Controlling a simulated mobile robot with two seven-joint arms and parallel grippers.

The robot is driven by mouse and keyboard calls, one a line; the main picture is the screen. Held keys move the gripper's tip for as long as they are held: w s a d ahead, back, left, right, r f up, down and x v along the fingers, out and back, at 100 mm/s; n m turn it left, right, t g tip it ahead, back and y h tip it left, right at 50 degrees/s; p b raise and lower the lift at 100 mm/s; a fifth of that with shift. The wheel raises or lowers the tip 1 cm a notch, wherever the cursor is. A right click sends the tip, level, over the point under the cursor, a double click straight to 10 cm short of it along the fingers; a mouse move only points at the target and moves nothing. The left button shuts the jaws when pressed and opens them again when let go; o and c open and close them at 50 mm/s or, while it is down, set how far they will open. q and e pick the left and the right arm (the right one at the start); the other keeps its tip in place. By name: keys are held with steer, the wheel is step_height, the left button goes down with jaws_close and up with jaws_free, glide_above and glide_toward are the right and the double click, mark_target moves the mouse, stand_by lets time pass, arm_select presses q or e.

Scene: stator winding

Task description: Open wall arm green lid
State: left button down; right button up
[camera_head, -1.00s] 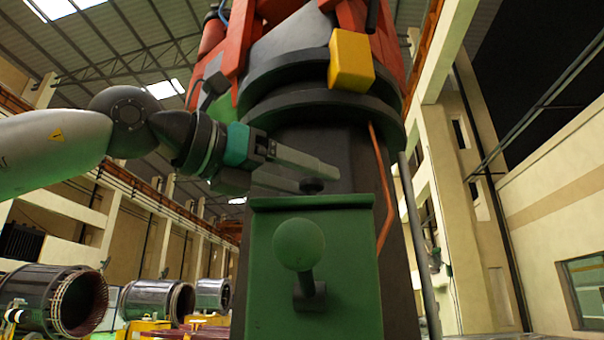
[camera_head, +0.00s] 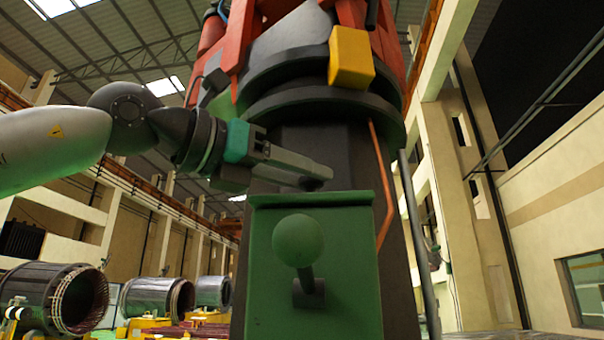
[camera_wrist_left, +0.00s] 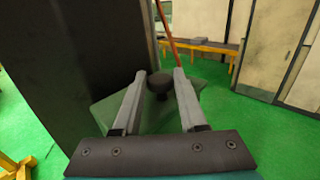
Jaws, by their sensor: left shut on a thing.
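The green box (camera_head: 355,270) stands on the front of the dark column. Its green lid (camera_head: 310,200) lies flat across the top, down. A small dark knob on the lid shows in the left wrist view (camera_wrist_left: 158,82). My left gripper (camera_head: 318,177) comes in from the left and is shut on this knob; the fingers mostly hide it in the head view. In the left wrist view the two grey fingers (camera_wrist_left: 160,74) lie on either side of the knob. A green ball-ended lever (camera_head: 298,240) sticks out of the box front. My right gripper is not in view.
The dark column (camera_head: 330,150) rises behind the box, with a yellow block (camera_head: 351,58) above. An orange cable (camera_head: 386,190) runs down beside the box. Large cylinders (camera_head: 55,298) stand far off at the left. Above the lid the space in front of the column is free.

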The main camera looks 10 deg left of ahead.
arm_select(q)
steer(key=shift+r, duration=0.1)
stand_by(0.7)
steer(key=shift+w+r+n+g+y+p, duration=0.2)
steer(key=shift+r+n+g+y+p, duration=0.15)
steer(key=shift+p, duration=0.4)
steer(key=w+r+n+g+y+p, duration=0.1)
steer(key=r+p, duration=0.1)
steer(key=p, duration=0.2)
steer(key=shift+w+n+g, duration=0.15)
steer(key=shift+n+g, duration=0.1)
steer(key=shift+n, duration=0.1)
steer(key=shift+w+r+n+g+y+p, duration=0.15)
steer(key=shift+w+n+g+y+p, duration=0.1)
steer(key=shift+w+n+g+p, duration=0.25)
steer(key=shift+w+r+n+g, duration=0.2)
steer(key=shift+w+n+g, duration=0.1)
steer(key=shift+g, duration=0.2)
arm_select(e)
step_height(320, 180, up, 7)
arm_select(q)
steer(key=shift+w, duration=0.1)
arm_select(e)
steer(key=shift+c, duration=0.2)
